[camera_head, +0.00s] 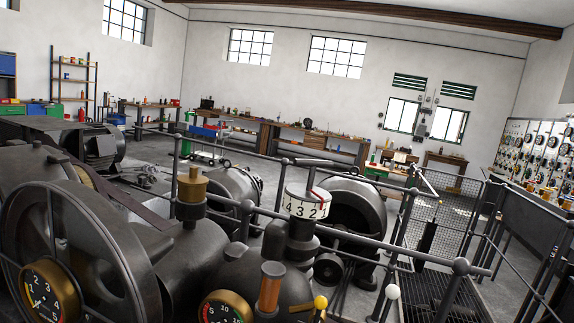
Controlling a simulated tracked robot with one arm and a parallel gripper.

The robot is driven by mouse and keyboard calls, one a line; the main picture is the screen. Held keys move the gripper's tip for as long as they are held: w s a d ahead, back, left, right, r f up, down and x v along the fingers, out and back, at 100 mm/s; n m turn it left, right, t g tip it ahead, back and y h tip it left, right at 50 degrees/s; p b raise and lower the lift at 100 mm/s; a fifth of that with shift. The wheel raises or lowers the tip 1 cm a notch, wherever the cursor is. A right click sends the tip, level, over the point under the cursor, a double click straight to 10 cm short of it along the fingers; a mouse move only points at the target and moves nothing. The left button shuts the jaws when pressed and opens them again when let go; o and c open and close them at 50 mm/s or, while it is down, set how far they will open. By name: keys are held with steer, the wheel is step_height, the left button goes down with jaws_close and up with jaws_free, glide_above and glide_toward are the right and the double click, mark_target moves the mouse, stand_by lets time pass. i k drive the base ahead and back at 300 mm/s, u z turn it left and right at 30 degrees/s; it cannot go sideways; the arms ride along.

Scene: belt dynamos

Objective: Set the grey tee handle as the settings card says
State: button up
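A dark grey tee handle (308,162) stands a little right of the middle, its crossbar lying nearly level in the picture. Below it is a white numbered drum (303,207) on a dark post; I read 4, 3, 2 and part of a 1, and a red mark shows at its upper right. The drum seems to belong to the handle. I cannot make out a settings card. My gripper is not in view, and nothing is seen touching the handle.
Dark dynamos with a large wheel (68,245) fill the left and front. Brass gauges (45,290), a wooden grip (270,286), a yellow handle (320,303) and a white knob (392,291) stand low in front. Railings (400,245) cross near the drum. Open floor lies beyond.

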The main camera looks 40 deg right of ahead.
mark_target(313, 164)
steer(key=u, duration=1.1)
steer(key=i, duration=2.6)
steer(key=z, duration=1.35)
steer(key=i, duration=0.15)
steer(key=z, duration=2.3)
steer(key=i, duration=0.3)
steer(key=u, duration=0.05)
